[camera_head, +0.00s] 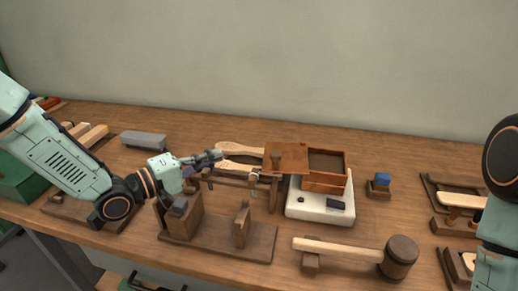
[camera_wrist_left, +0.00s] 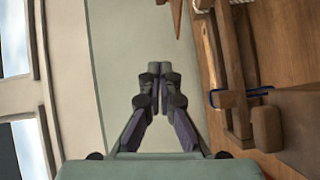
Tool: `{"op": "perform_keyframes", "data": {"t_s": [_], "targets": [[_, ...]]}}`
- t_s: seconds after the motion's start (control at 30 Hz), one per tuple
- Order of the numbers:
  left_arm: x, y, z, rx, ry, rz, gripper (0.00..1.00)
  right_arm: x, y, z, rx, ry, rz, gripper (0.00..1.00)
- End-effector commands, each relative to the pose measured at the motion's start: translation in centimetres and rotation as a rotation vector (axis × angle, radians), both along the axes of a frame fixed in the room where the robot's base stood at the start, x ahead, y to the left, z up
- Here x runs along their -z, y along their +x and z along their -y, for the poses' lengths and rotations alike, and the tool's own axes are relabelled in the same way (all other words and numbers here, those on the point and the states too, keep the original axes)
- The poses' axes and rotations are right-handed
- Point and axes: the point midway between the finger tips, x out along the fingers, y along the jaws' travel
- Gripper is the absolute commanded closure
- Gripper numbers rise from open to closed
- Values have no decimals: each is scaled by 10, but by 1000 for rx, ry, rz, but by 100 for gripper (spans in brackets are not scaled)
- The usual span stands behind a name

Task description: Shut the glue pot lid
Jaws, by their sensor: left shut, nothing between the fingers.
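The glue pot appears to be the reddish-brown box (camera_head: 324,184) on a white base (camera_head: 318,212), right of centre in the head view. Its dark inside shows, so it stands open. Its lid (camera_head: 292,153) is a flat reddish-brown panel at the box's left side, with a brown knob (camera_head: 275,159). My left gripper (camera_head: 216,155) is shut and empty, to the left of the lid and apart from it, pointing right. My right gripper is out of view.
Two pale wooden brush bodies (camera_head: 240,149) lie behind a wooden rack, near my left gripper. A wooden stand (camera_head: 220,238) is in front. A mallet (camera_head: 345,249) lies front right, and a blue-topped block (camera_head: 381,182) stands right of the pot. Bare tabletop lies behind the pot.

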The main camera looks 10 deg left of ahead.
Motion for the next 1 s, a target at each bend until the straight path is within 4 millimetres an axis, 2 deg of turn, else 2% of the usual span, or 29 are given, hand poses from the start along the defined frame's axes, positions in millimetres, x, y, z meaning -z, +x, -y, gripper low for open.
{"op": "perform_keyframes", "data": {"t_s": [0.27, 0.77, 1.0], "targets": [[3, 16, 17, 5, 4, 1, 100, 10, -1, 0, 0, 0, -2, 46], [6, 76, 62, 5, 5, 2, 100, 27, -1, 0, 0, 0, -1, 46], [9, 66, 89, 4, -1, -1, 100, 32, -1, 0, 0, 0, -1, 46]]}}
